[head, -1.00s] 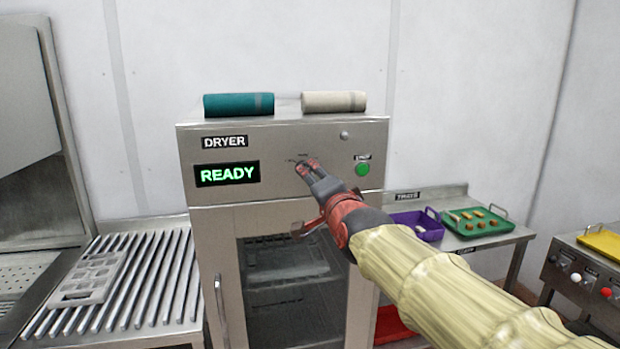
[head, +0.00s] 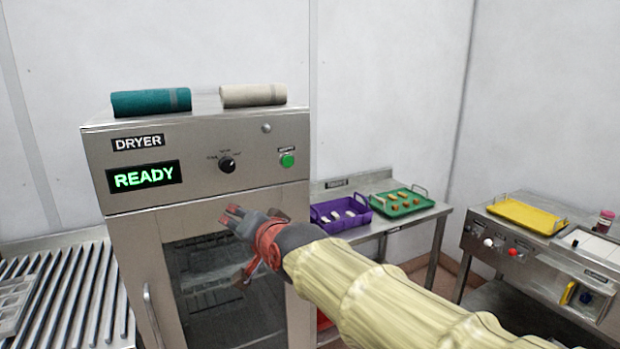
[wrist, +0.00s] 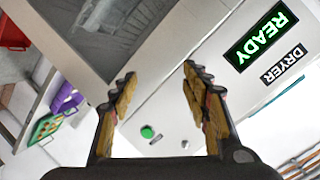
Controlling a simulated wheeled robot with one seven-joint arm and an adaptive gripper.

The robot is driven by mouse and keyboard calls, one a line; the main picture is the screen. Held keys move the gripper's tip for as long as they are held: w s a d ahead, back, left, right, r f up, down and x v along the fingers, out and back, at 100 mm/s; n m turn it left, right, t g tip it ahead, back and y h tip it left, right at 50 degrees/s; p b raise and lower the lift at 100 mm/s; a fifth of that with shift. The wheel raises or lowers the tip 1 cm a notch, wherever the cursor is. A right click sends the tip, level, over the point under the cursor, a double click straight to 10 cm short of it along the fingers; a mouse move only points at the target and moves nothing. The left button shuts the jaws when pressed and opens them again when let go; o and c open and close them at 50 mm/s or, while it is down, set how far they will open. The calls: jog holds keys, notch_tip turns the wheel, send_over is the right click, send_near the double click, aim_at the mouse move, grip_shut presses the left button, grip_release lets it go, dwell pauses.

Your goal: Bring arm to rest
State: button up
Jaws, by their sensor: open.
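My gripper (head: 234,217) is in front of the dryer (head: 215,190), below its black knob (head: 227,165) and over the upper part of the glass door in the head view. My arm, in a pale yellow sleeve, reaches in from the lower right. In the wrist view my gripper (wrist: 160,92) has its two fingers apart with nothing between them. The dryer's green button (wrist: 147,132) shows between the fingers there. The display (head: 144,177) reads READY in green.
Teal (head: 151,102) and beige (head: 253,95) rolls lie on the dryer. A table at right holds a purple bin (head: 341,226) and a green tray (head: 402,213). A control bench with a yellow tray (head: 527,216) stands further right. A slatted rack (head: 70,300) is at left.

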jog(key=s+d+f+n+g+h, duration=0.5)
jog(key=s+d+f+g, duration=0.1)
jog(key=s+d+f, duration=1.1)
jog(key=s+d+m+h+p, duration=0.1)
jog(key=s+d, duration=0.5)
jog(key=d, duration=0.4)
jog(key=s+d+f+m+h+p, duration=0.1)
jog(key=s+d+h, duration=0.1)
jog(key=s+d, duration=0.4)
jog(key=d, duration=0.4)
jog(key=shift+s+d+m, duration=0.25)
jog(key=shift+s+m, duration=0.05)
jog(key=shift+c, duration=1.4)
